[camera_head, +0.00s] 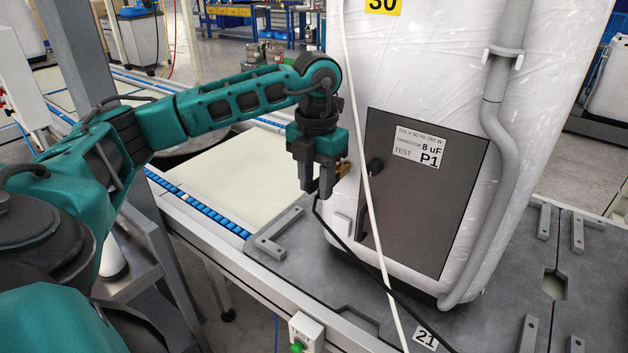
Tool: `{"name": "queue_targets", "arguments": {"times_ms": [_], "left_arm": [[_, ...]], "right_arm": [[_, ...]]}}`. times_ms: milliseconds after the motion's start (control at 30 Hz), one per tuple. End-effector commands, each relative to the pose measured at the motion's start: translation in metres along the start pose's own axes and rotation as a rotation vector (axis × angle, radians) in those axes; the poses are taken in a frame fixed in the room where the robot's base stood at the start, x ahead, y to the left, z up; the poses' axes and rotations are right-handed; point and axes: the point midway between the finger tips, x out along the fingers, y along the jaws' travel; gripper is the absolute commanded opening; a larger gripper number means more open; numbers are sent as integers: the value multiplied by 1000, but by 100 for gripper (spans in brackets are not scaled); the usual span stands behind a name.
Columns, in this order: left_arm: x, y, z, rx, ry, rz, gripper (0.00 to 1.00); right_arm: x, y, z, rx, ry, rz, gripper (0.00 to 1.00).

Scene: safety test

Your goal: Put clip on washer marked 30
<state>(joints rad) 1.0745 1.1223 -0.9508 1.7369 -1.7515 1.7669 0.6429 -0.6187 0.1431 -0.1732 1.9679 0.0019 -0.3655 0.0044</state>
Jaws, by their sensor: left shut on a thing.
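The washer (425,65) is wrapped in white film and stands upright on the right half of the view. A yellow label marked 30 (383,5) is on its upper front. My left gripper (317,188) points down beside the washer's left edge and is shut on the clip. The clip is mostly hidden by the fingers; a small brass-coloured part (342,169) shows at their right side. A black cable (352,252) runs from the fingertips down to the lower right. I cannot tell whether the clip touches the washer. My right gripper is not in view.
A dark panel (455,205) labelled P1 is on the washer's front. A white hose (363,150) hangs before it and a grey pipe (496,110) runs down its right. The washer stands on a grey pallet (350,305) marked 21. A button box (306,332) is on the front rail.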

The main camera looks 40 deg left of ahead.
Motion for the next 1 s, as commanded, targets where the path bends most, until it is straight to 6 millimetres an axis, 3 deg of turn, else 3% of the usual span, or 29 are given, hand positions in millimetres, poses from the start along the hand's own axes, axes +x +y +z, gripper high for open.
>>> {"name": "queue_targets", "arguments": {"times_ms": [767, 800, 1000], "left_arm": [[0, 0, 1, 1, -1, -1, 13], [0, 0, 1, 1, -1, -1, 37], [0, 0, 1, 1, 0, 0, 56]], "right_arm": [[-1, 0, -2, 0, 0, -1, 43], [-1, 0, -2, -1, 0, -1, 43], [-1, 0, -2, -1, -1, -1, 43]]}}
